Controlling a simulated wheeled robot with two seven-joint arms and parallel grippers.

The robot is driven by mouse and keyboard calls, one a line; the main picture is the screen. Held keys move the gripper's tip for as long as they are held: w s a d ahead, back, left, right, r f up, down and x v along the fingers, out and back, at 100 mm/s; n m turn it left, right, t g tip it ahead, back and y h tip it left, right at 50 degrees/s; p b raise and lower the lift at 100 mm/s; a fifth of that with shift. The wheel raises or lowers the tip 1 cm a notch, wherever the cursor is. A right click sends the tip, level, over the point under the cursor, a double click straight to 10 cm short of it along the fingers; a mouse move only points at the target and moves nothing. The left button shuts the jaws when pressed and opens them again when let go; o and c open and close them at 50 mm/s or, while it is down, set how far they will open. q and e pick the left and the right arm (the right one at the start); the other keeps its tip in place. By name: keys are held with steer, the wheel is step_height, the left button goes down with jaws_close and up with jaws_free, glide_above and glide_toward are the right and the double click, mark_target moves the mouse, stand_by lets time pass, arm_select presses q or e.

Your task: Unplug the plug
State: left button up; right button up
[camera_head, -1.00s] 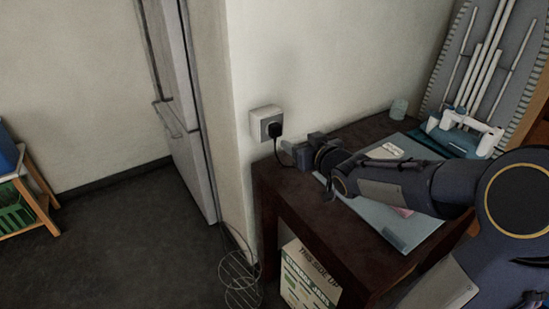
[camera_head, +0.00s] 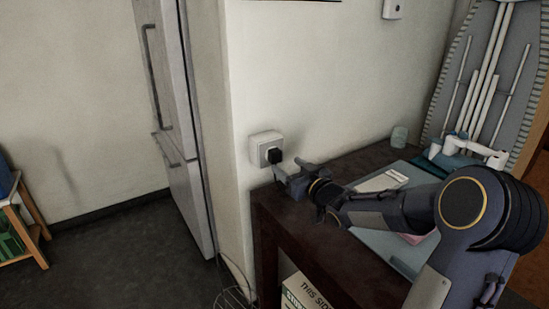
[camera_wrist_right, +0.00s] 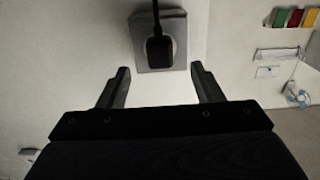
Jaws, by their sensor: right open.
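The black plug (camera_head: 275,155) sits in a white and grey wall socket (camera_head: 258,147) above the dark table's near left corner. My right gripper (camera_head: 284,173) is just below and to the right of the plug in the head view, apart from it as far as I can tell. In the right wrist view the plug (camera_wrist_right: 158,50) is ahead of the gripper (camera_wrist_right: 160,82), roughly centred between two spread, empty fingers. The plug's cord runs up out of that view and is mostly hidden in the head view. My left gripper is not in view.
A dark table (camera_head: 300,225) holds a light board and small items beneath my right arm. A tall grey fridge (camera_head: 190,150) stands left of the wall corner.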

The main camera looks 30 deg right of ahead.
mark_target(278, 158)
steer(key=shift+w+a, duration=0.2)
steer(key=shift+w, duration=2.75)
steer(key=shift+b, duration=0.35)
jaws_close()
steer(key=shift+s, duration=0.15)
steer(key=shift+s+d, duration=0.2)
steer(key=shift+s, duration=2.65)
